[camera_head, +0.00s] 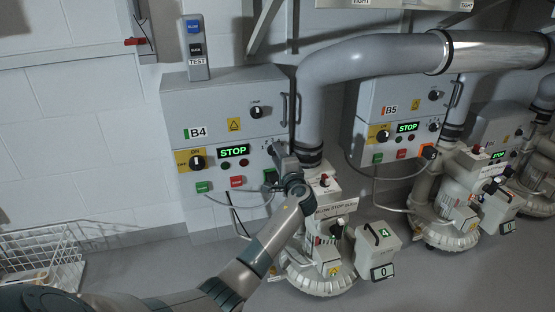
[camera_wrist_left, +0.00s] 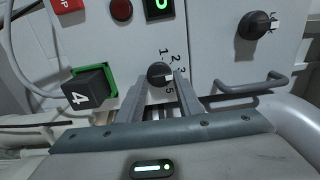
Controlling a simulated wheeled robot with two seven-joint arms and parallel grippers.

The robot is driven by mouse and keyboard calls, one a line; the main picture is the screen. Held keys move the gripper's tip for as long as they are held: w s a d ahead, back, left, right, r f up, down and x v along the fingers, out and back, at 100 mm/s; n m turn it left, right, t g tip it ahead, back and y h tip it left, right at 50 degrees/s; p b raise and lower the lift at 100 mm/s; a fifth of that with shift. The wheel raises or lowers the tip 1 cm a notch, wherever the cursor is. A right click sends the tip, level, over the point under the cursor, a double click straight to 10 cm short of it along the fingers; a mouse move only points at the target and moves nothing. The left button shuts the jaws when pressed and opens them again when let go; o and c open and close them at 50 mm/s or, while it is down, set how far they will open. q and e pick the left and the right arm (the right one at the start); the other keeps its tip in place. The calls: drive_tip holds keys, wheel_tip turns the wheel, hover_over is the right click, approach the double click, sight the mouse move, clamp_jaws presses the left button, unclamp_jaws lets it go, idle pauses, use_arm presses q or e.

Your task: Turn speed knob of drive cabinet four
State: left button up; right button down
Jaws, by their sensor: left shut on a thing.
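Drive cabinet four (camera_head: 225,120) is the grey box marked B4, with a green-lit STOP display. Its speed knob (camera_wrist_left: 158,71) is small and black in the left wrist view, with a dial numbered from 1 to 5. The knob's white mark faces right in that view, roughly between 3 and 5. My left gripper (camera_wrist_left: 161,80) is shut on the knob, one finger on each side. My right gripper is out of view.
A black block marked 4 (camera_wrist_left: 88,93) in a green frame sits left of my fingers. A grey handle (camera_wrist_left: 250,87) juts out at their right. Cabinet B5 (camera_head: 400,105) stands to the right, and a thick grey pipe (camera_head: 370,60) runs between. A wire basket (camera_head: 45,250) is lower left.

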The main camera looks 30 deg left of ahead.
use_arm(q)
drive_tip(key=shift+w+r, duration=0.1)
drive_tip(key=shift+r, duration=0.45)
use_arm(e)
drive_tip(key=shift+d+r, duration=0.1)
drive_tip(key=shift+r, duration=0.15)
use_arm(q)
drive_tip(key=o, duration=0.9)
drive_tip(key=shift+c, duration=0.2)
drive_tip(key=shift+f, duration=0.1)
drive_tip(key=shift+f, duration=0.15)
drive_tip(key=shift+s+d, duration=0.1)
drive_tip(key=shift+s, duration=0.1)
